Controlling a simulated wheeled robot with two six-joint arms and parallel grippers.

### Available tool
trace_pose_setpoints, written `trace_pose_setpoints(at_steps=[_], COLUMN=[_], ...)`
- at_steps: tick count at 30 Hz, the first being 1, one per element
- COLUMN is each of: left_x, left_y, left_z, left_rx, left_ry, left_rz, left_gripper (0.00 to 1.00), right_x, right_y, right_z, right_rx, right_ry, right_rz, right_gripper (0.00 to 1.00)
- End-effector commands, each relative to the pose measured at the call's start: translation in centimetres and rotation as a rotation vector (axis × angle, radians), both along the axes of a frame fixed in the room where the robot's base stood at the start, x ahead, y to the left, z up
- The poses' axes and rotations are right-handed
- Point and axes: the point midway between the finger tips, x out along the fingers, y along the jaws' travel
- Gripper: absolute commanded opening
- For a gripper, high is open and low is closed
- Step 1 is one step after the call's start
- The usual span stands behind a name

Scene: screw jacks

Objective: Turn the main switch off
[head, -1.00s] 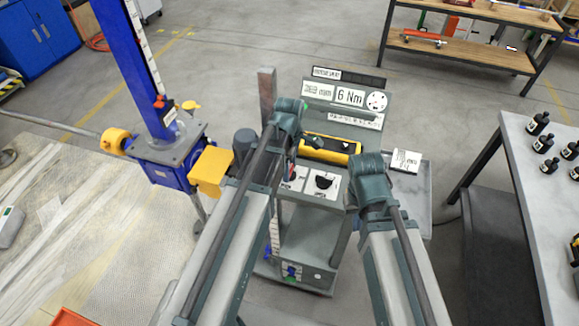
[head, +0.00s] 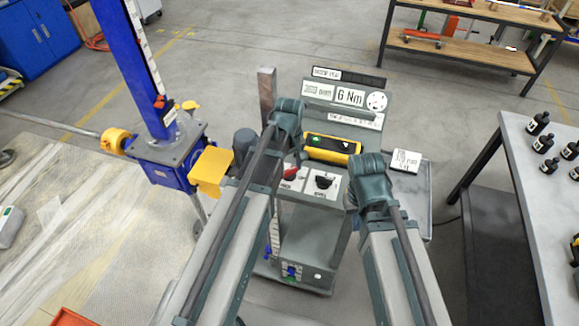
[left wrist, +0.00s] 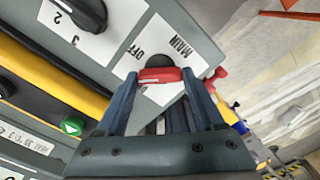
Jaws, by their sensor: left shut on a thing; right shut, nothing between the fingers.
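The main switch has a red handle over a dark round knob (left wrist: 160,62), on a white plate marked MAIN and OFF. In the left wrist view, my left gripper (left wrist: 160,82) is shut on the red handle (left wrist: 158,75), one finger at each end. The handle lies crosswise between the fingers, just by the OFF lettering. In the head view, the red handle (head: 291,173) shows on the sloped console, right of my left arm. The left fingertips are hard to make out there. My right arm ends right of the console, and its fingers are hidden.
A black selector knob (head: 325,181) sits right of the switch, below a yellow-framed unit (head: 331,149). A blue screw jack (head: 165,150) with a yellow guard (head: 210,172) stands left. A table with black bottles (head: 536,125) is on the right.

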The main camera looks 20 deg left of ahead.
Motion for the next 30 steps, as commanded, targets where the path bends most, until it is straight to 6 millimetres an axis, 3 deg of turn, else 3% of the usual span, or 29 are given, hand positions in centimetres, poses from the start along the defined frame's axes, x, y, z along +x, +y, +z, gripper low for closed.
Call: trace_pose_setpoints(at_steps=[18,30], left_x=[0.01,0.01], left_y=[-0.01,-0.01], left_z=[0.0,0.0], left_rx=[0.0,0.0], left_ry=[0.0,0.0], left_rz=[-0.561,-0.778], left_gripper=[0.14,0.14], right_x=[0.0,0.0], right_y=[0.0,0.0], right_z=[0.0,0.0], right_rx=[0.0,0.0], right_ry=[0.0,0.0], right_rz=[0.0,0.0], right_gripper=[0.0,0.0])
